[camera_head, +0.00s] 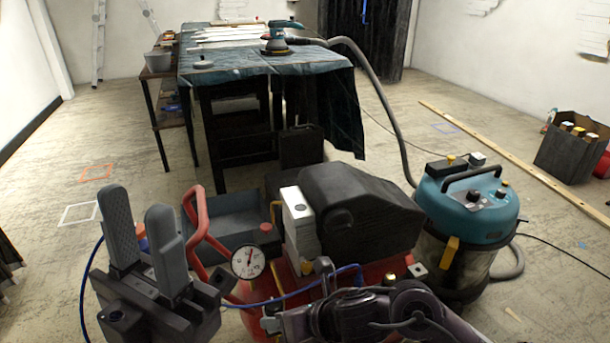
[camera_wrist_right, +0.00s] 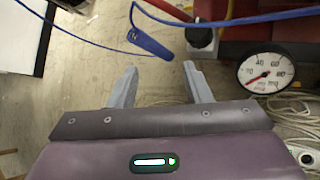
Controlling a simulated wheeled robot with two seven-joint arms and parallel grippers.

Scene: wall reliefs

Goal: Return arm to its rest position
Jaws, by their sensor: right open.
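My right arm (camera_head: 390,314), dark purple, lies across the bottom of the head view in front of the red compressor (camera_head: 375,272). In the right wrist view, my right gripper (camera_wrist_right: 159,68) has its fingers spread and empty. A blue tool (camera_wrist_right: 150,44) on a blue hose shows just beyond the fingertips, seemingly apart from them. A round pressure gauge (camera_wrist_right: 266,73) is to the right; it also shows in the head view (camera_head: 248,262).
A teal vacuum (camera_head: 466,205) stands right of the compressor, its hose running to a sander (camera_head: 281,40) on the cloth-covered table (camera_head: 225,66). A long wooden plank (camera_head: 500,148) and a dark box (camera_head: 570,152) are at the right. The floor at left is mostly clear.

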